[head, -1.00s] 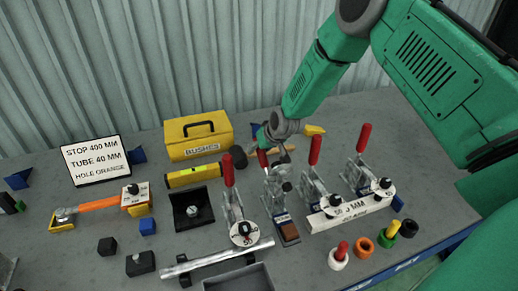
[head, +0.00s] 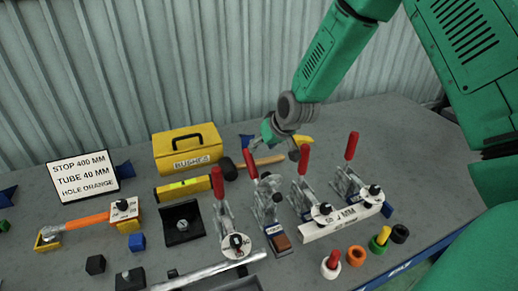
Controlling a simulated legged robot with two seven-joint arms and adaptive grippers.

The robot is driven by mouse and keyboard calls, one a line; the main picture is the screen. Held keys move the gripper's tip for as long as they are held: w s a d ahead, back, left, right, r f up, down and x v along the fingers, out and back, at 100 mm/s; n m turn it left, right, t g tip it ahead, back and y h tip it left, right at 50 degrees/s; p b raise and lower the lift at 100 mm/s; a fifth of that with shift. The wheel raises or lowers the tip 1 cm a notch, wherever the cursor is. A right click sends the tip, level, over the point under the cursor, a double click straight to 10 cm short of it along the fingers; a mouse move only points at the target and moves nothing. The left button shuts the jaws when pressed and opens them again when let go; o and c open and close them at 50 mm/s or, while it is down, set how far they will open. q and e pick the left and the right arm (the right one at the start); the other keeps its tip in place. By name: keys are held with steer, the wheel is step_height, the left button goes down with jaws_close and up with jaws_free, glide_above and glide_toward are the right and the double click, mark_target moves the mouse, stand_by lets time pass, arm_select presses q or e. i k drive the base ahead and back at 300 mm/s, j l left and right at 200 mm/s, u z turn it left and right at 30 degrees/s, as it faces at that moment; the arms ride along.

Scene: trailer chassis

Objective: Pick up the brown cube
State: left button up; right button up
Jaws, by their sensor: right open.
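The brown cube (head: 281,242) sits at the front end of a toggle clamp's base (head: 270,220), in the lower middle of the head view. The clamp's red handle (head: 251,163) stands up behind it. My right gripper (head: 283,146) is open, above and behind the cube, near the red handles and the hammer. It is apart from the cube. Its fingers are small and partly overlap the clamp area, so what lies just beneath them is hard to see. My left gripper is not in view.
More red-handled clamps (head: 223,215) (head: 308,195) flank the cube. A metal tube (head: 210,271) lies in front. Coloured bushes (head: 356,256) stand at front right. The table's right back is clear.

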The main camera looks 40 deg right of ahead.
mark_target(281, 243)
steer(key=k+l, duration=0.15)
steer(key=k, duration=0.35)
steer(key=k+l, duration=0.1)
steer(key=k, duration=0.4)
